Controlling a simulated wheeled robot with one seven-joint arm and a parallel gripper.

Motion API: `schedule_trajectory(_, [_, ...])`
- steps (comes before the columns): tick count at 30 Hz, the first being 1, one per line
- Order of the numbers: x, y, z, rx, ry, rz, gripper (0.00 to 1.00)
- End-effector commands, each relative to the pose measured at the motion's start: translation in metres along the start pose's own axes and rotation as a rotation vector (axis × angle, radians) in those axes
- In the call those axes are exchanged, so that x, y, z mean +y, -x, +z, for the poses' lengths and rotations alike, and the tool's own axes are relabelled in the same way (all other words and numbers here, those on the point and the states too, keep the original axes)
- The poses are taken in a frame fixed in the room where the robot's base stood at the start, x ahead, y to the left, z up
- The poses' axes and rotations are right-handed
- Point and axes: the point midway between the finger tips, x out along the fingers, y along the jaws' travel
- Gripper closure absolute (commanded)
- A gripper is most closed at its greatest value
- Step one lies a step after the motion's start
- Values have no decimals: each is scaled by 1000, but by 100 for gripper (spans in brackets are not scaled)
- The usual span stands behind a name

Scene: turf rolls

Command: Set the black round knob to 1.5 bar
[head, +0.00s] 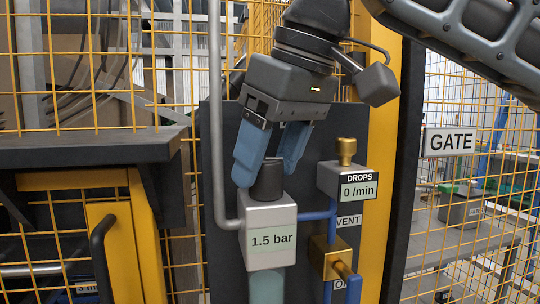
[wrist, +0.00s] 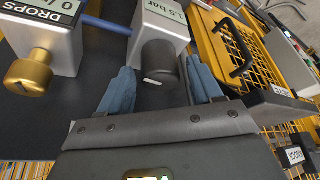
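The black round knob (head: 268,180) sits on top of a grey regulator block (head: 268,215). The block's display (head: 272,240) reads 1.5 bar. My gripper (head: 268,170) is above the knob, pointing down, with its blue fingers apart on either side of it. In the wrist view the knob (wrist: 159,62) shows between the two open fingers (wrist: 160,85), with a pale mark on its end. Gaps show between the knob and the fingers there, so the gripper is open and not holding it.
Right of the regulator is a DROPS block (head: 342,180) reading 0 /min, with a brass knob (head: 347,150) on top. A grey pipe (head: 216,120) runs close on the left. A yellow mesh fence (head: 90,70) stands around.

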Motion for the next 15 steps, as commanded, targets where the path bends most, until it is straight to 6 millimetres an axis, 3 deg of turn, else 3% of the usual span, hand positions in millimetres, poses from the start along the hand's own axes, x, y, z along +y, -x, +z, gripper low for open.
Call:
schedule_trajectory(2, [0,0,0,0,0,0,44])
schedule_trajectory(15, [0,0,0,0,0,0,86])
